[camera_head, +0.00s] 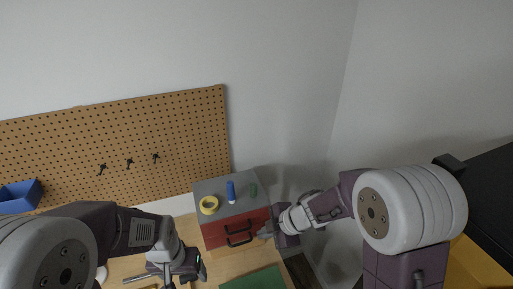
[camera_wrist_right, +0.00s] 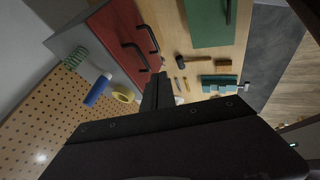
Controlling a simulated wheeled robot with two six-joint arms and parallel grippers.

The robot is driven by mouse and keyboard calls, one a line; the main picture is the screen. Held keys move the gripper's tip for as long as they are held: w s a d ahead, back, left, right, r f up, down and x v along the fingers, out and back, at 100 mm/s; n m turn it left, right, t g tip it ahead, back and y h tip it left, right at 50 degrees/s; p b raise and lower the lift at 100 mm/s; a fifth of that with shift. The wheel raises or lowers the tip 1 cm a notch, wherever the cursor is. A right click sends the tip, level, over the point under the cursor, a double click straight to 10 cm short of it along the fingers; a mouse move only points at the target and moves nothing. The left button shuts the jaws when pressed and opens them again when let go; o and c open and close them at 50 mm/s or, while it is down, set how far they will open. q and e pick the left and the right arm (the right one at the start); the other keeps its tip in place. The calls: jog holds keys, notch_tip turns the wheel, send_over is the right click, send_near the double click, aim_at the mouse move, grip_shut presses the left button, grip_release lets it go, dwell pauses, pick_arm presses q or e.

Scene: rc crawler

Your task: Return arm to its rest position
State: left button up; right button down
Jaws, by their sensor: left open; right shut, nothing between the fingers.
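My right arm reaches in from the right in the head view. Its gripper (camera_head: 265,234) is shut and empty, close to the right side of the red drawer fronts (camera_head: 222,236). In the right wrist view its fingertips (camera_wrist_right: 160,78) show near two black drawer handles (camera_wrist_right: 136,56); I cannot tell whether they touch anything. Both drawers look closed. My left gripper (camera_head: 188,278) is open, low over the wooden table at the left of the cabinet. I cannot make out anything between its fingers.
The grey cabinet (camera_head: 225,188) carries a yellow tape roll (camera_head: 209,205), a blue cylinder (camera_head: 231,192) and a green coil (camera_head: 253,190). A green mat (camera_head: 255,280) lies in front. A mallet (camera_wrist_right: 195,60) and several small tools lie on the table. A pegboard (camera_head: 190,130) stands behind.

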jog(key=w+d+f+m+t+h+b, duration=0.1)
jog(key=w+d+f+m+t+b, duration=0.15)
jog(key=f+b, duration=0.45)
jog(key=w+d+f+m+t+h+b, duration=0.15)
jog(key=f+m+b, duration=0.35)
jog(key=b, duration=0.5)
jog(key=s+d+f+m+h+b, duration=0.1)
jog(key=d+f+m+h+b, duration=0.2)
jog(key=d+f+m+b, duration=0.45)
jog(key=s+d+f+m+g+p, duration=0.1)
jog(key=s+f+m+g, duration=0.1)
jog(key=s, duration=0.5)
jog(key=s+d+f+m+g+p, duration=0.1)
jog(key=s+m+g, duration=0.3)
jog(key=s, duration=0.2)
jog(key=shift+s+d+f+p, duration=0.15)
jog(key=shift+s+f+p, duration=0.2)
jog(key=shift+s+p, duration=0.05)
